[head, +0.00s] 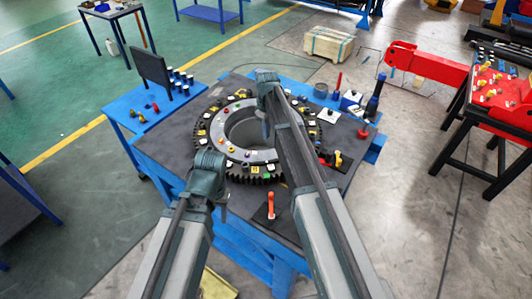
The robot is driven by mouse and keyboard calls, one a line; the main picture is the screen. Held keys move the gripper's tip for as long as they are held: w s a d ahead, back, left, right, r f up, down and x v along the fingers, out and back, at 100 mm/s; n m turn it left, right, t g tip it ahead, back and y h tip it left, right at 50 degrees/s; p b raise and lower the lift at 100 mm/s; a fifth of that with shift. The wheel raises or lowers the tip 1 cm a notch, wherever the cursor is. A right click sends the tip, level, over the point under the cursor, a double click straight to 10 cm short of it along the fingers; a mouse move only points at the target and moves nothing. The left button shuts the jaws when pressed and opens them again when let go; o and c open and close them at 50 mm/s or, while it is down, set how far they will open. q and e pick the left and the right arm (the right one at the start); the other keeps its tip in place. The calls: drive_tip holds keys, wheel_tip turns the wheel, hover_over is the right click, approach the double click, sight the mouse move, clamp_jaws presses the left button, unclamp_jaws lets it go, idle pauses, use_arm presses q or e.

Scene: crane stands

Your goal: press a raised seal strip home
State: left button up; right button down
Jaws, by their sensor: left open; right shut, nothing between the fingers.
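A large toothed ring (268,177) with a dark outer edge and a paler inner band lies on the dark top of a blue workbench. Small coloured and white pieces sit around its face. I cannot make out the raised seal strip at this size; my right arm covers part of the ring's right side. My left gripper (222,208) is at the ring's near left edge, seen from behind; its fingers are small, and it is open. My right gripper (266,130) is over the far part of the ring, pointing down, shut and empty. Contact with the ring cannot be told.
A dark upright panel (152,68) and several small bottles stand on the blue side table at left. An orange-red handle (270,206) stands at the bench's near edge. Bottles and tools crowd the right side. A red crane arm (430,65) is further right.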

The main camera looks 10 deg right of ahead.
sight(266, 162)
drive_tip(key=shift+f, duration=0.15)
wheel_tip(266, 162, down, 14)
drive_tip(key=b, duration=1.4)
